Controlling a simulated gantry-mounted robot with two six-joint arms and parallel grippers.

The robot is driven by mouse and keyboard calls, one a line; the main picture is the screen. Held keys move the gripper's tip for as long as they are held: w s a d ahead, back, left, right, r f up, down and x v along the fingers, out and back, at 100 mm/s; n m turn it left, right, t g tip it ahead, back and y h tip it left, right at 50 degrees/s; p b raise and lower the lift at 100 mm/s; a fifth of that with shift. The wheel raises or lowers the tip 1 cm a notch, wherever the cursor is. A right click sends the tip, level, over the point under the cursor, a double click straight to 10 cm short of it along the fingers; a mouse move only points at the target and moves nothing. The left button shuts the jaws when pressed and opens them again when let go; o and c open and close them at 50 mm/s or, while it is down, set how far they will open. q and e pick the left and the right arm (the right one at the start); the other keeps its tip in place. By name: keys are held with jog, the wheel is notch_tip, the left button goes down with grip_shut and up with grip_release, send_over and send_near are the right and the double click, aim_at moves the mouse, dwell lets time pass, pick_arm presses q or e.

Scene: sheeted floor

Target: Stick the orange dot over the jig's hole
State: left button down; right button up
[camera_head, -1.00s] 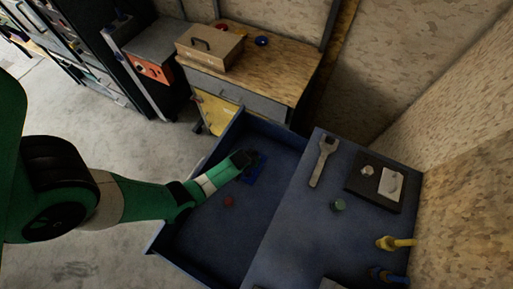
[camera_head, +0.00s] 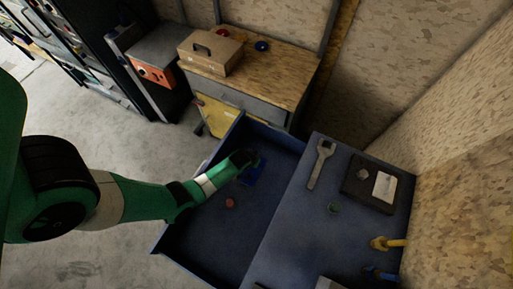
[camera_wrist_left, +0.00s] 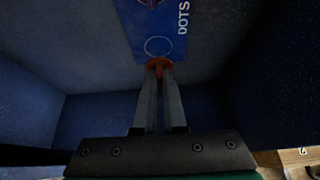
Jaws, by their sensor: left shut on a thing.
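My left gripper (camera_head: 250,160) reaches down into the open blue drawer (camera_head: 215,235), over a blue card (camera_head: 258,174). In the left wrist view its fingers (camera_wrist_left: 158,72) are shut on the orange dot (camera_wrist_left: 158,63), at the edge of the blue card (camera_wrist_left: 172,25) printed "DOTS". An empty circle outline shows on the card just beyond the dot. A dark plate (camera_head: 353,190) with a white piece (camera_head: 384,186) and a small metallic round part lies on the blue top at right; it may be the jig. I cannot make out its hole. My right gripper is not in view.
A small red object (camera_head: 230,203) lies in the drawer. A wrench (camera_head: 320,165), a small green object (camera_head: 334,208) and a yellow fitting (camera_head: 386,243) are on the blue top. A wooden bench (camera_head: 275,70) with a brown box (camera_head: 210,52) stands behind.

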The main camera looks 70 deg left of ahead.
pick_arm(q)
jog(key=shift+r+p, duration=0.3)
jog(key=shift+r, duration=0.2)
jog(key=shift+r, duration=0.1)
notch_tip(320, 180, up, 4)
jog(key=p, duration=0.4)
